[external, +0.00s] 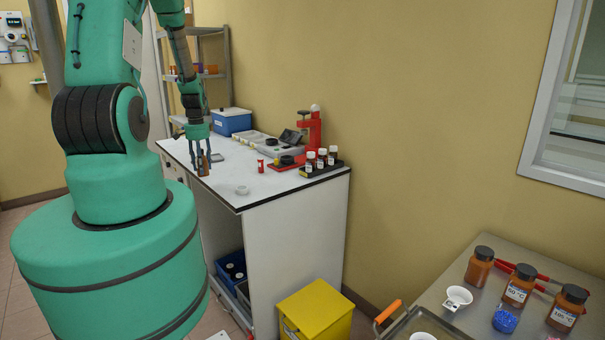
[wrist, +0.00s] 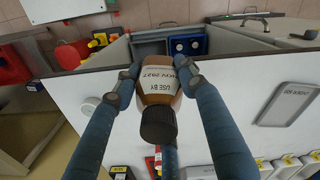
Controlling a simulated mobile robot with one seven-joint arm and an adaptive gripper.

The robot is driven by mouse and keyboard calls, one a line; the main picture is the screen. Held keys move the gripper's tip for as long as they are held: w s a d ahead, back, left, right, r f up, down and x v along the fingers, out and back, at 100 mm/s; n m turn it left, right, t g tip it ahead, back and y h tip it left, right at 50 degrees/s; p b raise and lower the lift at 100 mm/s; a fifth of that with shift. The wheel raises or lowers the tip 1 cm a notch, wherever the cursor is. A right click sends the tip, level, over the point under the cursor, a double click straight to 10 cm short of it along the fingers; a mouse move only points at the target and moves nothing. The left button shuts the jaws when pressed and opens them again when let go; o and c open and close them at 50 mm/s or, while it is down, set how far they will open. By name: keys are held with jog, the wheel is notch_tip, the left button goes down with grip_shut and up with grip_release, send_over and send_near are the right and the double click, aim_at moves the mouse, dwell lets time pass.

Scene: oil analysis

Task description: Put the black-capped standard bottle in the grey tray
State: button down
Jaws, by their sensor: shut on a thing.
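My gripper (external: 203,160) is shut on a brown bottle with a black cap (wrist: 158,122). In the wrist view the bottle's pale label reads "USE BY NOV 2027", and fingers (wrist: 157,79) press on both sides of it. In the external view the bottle (external: 204,168) is upright at the left part of the white bench; whether it touches the top I cannot tell. A shallow grey tray (wrist: 273,122) with writing in it lies on the bench at the right of the wrist view, apart from the bottle. In the external view it seems to be the small grey shape (external: 218,157) behind the gripper.
A small white dish (external: 242,190) lies near the bench's front edge. Several bottles in a black rack (external: 321,170), a red device (external: 310,130) and a blue box (external: 231,121) stand farther along. Open bench top (wrist: 225,110) lies between bottle and tray.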

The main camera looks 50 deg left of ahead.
jog(key=shift+a, duration=0.1)
jog(key=shift+n, duration=0.4)
jog(key=w+a+b, duration=0.1)
jog(key=a+b, duration=0.1)
jog(key=w+a+b, duration=0.1)
jog(key=a+b, duration=0.1)
jog(key=a, duration=0.1)
jog(key=w+a+b, duration=0.1)
jog(key=a+b, duration=0.1)
jog(key=a, duration=0.1)
jog(key=shift+w+a+f, duration=0.2)
jog(key=shift+w+f, duration=0.15)
jog(key=shift+f, duration=0.05)
jog(key=shift+n, duration=0.5)
jog(key=w+a+b, duration=0.1)
jog(key=a, duration=0.1)
jog(key=w+a+b, duration=0.1)
jog(key=a+b, duration=0.1)
jog(key=a, duration=0.1)
jog(key=a+r+b, duration=0.1)
jog(key=a+b, duration=0.1)
jog(key=a, duration=0.1)
jog(key=shift+w, duration=0.4)
jog(key=shift+w+a+r+b, duration=0.1)
jog(key=shift+a+r+b, duration=0.2)
jog(key=shift+a+b, duration=0.2)
jog(key=shift+w+a, duration=0.1)
